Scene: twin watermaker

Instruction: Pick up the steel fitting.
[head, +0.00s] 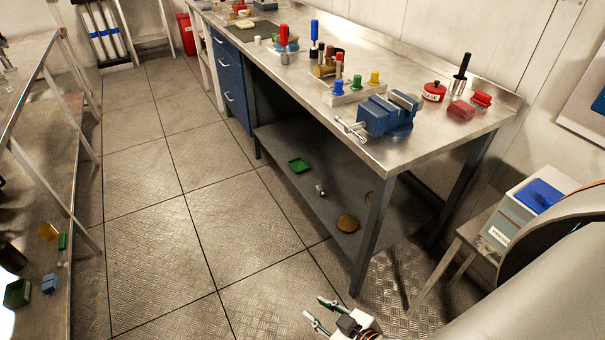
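A small silvery piece (320,190), which looks like the steel fitting, lies on the dark lower shelf (285,140) of the steel workbench. It is too small to make out in detail. My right gripper (314,307) is at the bottom of the head view, below and in front of the shelf. Its two fingers are spread, with nothing between them, and it is well apart from the silvery piece. My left gripper is not in view.
A green tray (299,165) and a round brass-coloured disc (347,224) lie on the same shelf. The bench leg (372,235) stands at its near corner. A blue vise (388,115) sits on the benchtop. The plate floor (200,200) left of the bench is clear.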

